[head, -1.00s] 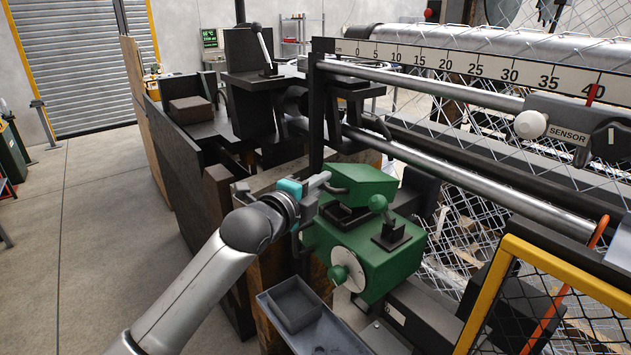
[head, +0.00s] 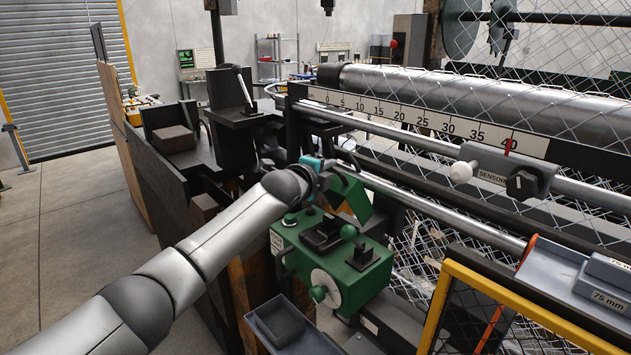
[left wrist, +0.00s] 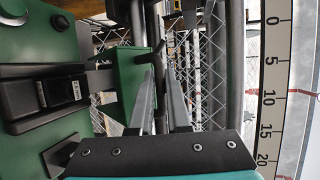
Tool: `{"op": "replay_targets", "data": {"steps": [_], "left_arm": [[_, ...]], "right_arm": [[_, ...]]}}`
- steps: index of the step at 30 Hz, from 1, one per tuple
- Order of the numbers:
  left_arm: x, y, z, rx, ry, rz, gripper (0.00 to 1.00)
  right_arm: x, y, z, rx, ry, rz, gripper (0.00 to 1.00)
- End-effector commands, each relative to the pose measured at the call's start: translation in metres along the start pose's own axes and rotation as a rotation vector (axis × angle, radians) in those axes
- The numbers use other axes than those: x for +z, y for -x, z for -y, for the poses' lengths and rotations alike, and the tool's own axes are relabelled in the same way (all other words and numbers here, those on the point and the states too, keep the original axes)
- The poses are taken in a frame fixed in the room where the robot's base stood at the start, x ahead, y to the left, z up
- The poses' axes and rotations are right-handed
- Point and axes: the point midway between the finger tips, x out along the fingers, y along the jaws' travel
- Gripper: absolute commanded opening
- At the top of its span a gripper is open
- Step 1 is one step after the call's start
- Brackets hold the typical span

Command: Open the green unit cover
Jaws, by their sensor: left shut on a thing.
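The green unit (head: 335,265) stands below the long rails, with a white round dial and a green knob on it. Its green cover (head: 358,200) is tilted up at the back, and the dark opening under it shows. My left gripper (head: 336,176) is at the cover's upper edge, shut on the cover's dark handle. In the left wrist view the two long fingers (left wrist: 160,100) lie either side of the dark handle (left wrist: 158,55), beside the green cover (left wrist: 128,75). My right gripper is not in view.
A sensor block (head: 505,170) sits on the rail under the numbered scale (head: 430,122). A yellow-framed mesh guard (head: 520,285) stands at front right. A grey tray (head: 285,325) is at the unit's front. Open floor (head: 65,220) lies to the left.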

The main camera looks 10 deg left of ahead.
Motion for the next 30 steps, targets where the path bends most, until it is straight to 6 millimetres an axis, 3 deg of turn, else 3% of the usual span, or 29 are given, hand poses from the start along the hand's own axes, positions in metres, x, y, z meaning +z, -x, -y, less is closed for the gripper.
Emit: {"op": "replay_targets", "data": {"steps": [12, 30], "left_arm": [[-0.012, -0.027, 0.018, -0.002, -0.004, -0.001, 0.00], [-0.021, -0.048, 0.027, 0.104, -0.047, 0.000, 0.00]], "right_arm": [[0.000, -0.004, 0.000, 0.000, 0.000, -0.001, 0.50], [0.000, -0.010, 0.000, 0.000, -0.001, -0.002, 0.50]]}}
